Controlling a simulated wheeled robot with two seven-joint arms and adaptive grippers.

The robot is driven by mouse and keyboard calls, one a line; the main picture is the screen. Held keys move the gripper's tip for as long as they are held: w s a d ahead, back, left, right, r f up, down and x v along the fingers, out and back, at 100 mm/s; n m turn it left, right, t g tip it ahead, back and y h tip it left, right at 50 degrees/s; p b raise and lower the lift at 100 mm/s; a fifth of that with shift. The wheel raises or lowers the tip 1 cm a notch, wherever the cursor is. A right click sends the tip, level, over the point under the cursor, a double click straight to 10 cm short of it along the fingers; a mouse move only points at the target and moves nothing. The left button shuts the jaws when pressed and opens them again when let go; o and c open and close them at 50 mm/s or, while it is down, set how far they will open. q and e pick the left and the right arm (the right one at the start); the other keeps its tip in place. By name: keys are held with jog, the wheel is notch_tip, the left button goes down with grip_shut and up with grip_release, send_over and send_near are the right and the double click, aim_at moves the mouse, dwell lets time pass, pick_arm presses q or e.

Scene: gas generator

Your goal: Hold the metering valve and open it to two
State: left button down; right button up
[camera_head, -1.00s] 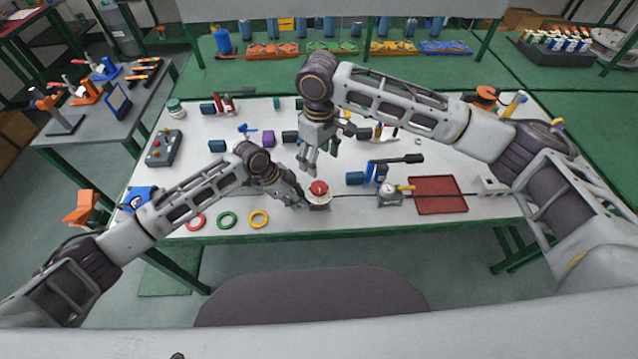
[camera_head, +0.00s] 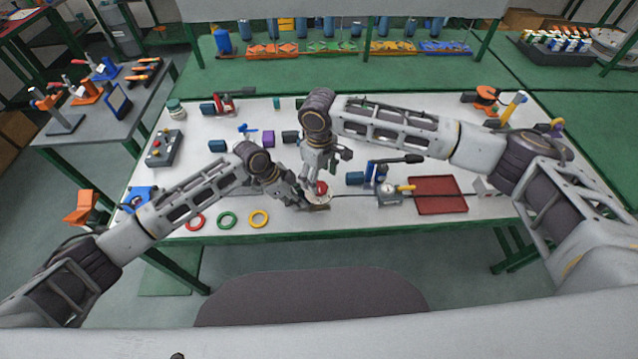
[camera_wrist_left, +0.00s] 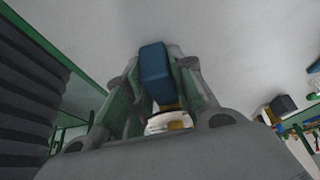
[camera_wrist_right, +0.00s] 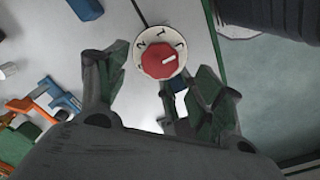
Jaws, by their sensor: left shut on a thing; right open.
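The metering valve (camera_head: 321,187) has a red knob on a white numbered dial and sits near the table's front edge. In the right wrist view its knob (camera_wrist_right: 158,61) carries a white mark pointing right; a 2 is legible at the dial's upper left. My left gripper (camera_head: 303,198) is shut on the valve's body from the left. In the left wrist view a blue block (camera_wrist_left: 154,72) lies between its fingers, with part of the dial below. My right gripper (camera_head: 320,173) is open just above the knob, pointing down. In its wrist view the fingers lie either side below the dial, apart from the knob.
A dark hose runs right from the valve to a gauge unit (camera_head: 388,194) beside a red tray (camera_head: 437,195). A blue pump-like device (camera_head: 376,172) stands right of my right gripper.

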aim_at(319, 186)
jog(key=shift+f, duration=2.1)
jog(key=c, duration=1)
